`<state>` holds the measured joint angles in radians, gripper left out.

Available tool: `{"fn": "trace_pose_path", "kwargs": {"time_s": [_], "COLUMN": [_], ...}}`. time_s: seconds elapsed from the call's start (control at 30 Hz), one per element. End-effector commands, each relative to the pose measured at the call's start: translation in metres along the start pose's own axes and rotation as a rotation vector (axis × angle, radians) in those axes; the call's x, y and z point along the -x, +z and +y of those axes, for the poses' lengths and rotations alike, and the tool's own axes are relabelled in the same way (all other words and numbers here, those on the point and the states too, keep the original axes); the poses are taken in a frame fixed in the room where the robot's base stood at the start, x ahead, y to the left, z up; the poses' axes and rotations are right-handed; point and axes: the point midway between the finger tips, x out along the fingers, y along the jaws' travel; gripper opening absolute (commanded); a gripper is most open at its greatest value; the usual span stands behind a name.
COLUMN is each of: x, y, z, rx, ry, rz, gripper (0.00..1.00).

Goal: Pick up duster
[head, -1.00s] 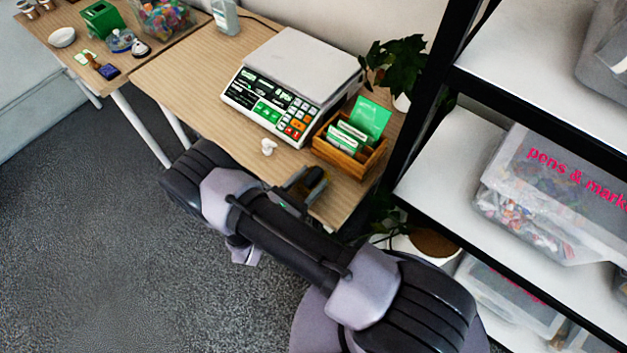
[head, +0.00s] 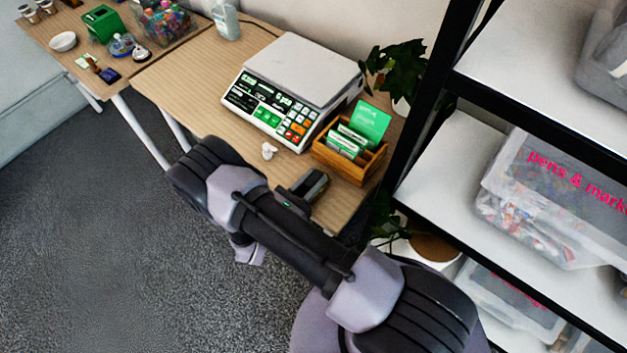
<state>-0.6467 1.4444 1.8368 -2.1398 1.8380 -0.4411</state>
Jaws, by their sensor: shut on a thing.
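My gripper (head: 307,184) is at the near edge of the wooden table, below the small wooden box in the head view. It is shut on the duster (head: 318,187), of which only a small dark and yellowish-brown part shows. My gripper and wrist hide most of the duster. I cannot tell whether it touches the tabletop.
A scale (head: 290,90) and a wooden card box (head: 350,155) stand close behind my gripper. A small white object (head: 269,151) lies to its left. A potted plant (head: 400,65) and a black-framed shelf (head: 440,170) stand to the right. Bare tabletop (head: 190,75) lies left of the scale.

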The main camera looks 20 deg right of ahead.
Motion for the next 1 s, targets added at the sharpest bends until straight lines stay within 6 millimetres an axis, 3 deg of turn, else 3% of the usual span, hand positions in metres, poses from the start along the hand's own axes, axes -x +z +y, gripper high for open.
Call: {"fn": "trace_pose_path", "kwargs": {"time_s": [0.2, 0.37, 0.7, 1.0], "x": [0.002, 0.022, 0.08, 0.097], "y": [0.035, 0.035, 0.041, 0.041], "z": [0.0, -0.026, -0.106, -0.13], "rx": [-0.001, 0.005, 0.004, -0.001], "ry": [0.0, 0.004, 0.006, 0.0], "rz": [0.0, 0.0, -0.001, -0.001], "gripper": [0.0, 0.0, 0.0, 0.0]}}
